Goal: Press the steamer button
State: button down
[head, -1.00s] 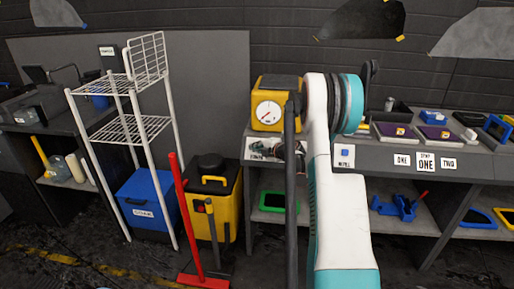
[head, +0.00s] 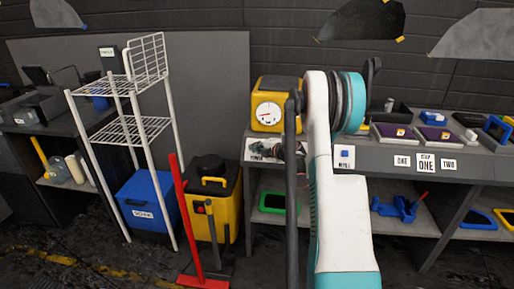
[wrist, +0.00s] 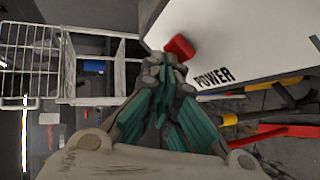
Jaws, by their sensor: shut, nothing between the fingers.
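The yellow steamer (head: 277,86) with a round white dial stands on the back counter in the head view. Below it is a white panel (head: 254,150) marked POWER, partly covered by my gripper (head: 283,148). In the wrist view the panel (wrist: 230,30) fills the upper right and carries a red button (wrist: 179,46). My gripper's fingertips (wrist: 164,62) are together and empty, right beside the red button's lower left. I cannot tell whether they touch it. The button is hidden in the head view.
A small blue button on a white plate marked REFILL (head: 344,156) is right of my arm. A white wire rack (head: 128,128), blue cooler (head: 150,203), yellow bin (head: 226,182) and red broom (head: 185,215) stand left. Tablets (head: 398,134) lie on the right counter.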

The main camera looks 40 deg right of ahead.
jog(key=shift+s+a+r+p, duration=0.3)
jog(key=shift+s+a+r, duration=0.2)
jog(key=shift+r, duration=0.2)
jog(key=shift+s+a+r+p, duration=0.25)
jog(key=shift+s+a+r, duration=0.15)
jog(key=shift+a+r, duration=0.2)
jog(key=shift+s+a+r+p, duration=0.3)
jog(key=shift+s+a+r, duration=0.2)
jog(key=shift+r, duration=0.25)
jog(key=shift+w, duration=0.1)
